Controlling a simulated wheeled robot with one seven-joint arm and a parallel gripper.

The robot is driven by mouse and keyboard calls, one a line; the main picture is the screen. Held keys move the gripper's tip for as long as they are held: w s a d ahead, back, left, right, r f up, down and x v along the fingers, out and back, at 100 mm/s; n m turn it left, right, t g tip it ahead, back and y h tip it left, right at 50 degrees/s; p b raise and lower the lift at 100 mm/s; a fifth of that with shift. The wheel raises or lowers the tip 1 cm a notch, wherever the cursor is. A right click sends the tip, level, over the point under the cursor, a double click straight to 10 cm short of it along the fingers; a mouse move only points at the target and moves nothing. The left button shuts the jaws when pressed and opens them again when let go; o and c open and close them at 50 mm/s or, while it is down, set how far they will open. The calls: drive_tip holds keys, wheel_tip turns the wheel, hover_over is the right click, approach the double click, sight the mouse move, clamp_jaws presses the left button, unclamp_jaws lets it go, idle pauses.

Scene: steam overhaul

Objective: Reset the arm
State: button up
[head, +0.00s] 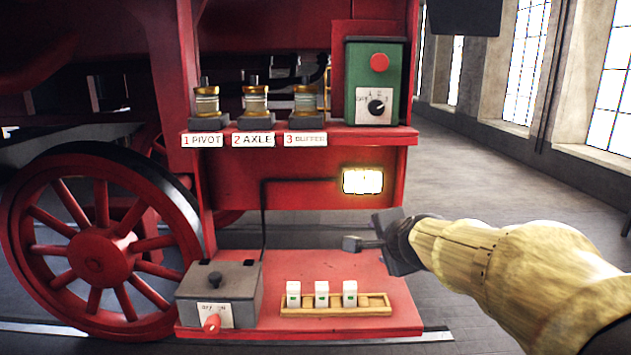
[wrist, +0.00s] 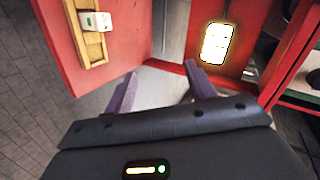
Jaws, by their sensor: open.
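My gripper (head: 366,244) is at the end of my arm, reaching in from the right above the red lower shelf (head: 390,290). In the wrist view its two fingers (wrist: 160,90) stand apart with nothing between them. In the head view it hangs right of and above the wooden rack and below the lit lamp (head: 362,181), apart from both. The lamp also shows ahead of the fingers in the wrist view (wrist: 217,44).
A wooden rack (head: 335,311) holds three white-and-green blocks. A grey switch box (head: 219,295) with a red lever stands left of it. Above are three labelled brass oilers (head: 255,102) and a green control box (head: 374,80). A red spoked wheel (head: 100,258) is left. Floor at right is clear.

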drive_tip(key=s+d+f+n+g+h+p, duration=0.1)
drive_tip(key=s+f+n+g+p, duration=0.1)
drive_tip(key=s+f+n+g, duration=0.7)
drive_tip(key=s+f+n, duration=0.5)
drive_tip(key=s+f, duration=0.7)
drive_tip(key=f, duration=0.1)
drive_tip(key=shift+s+d, duration=0.15)
drive_tip(key=shift+d, duration=0.15)
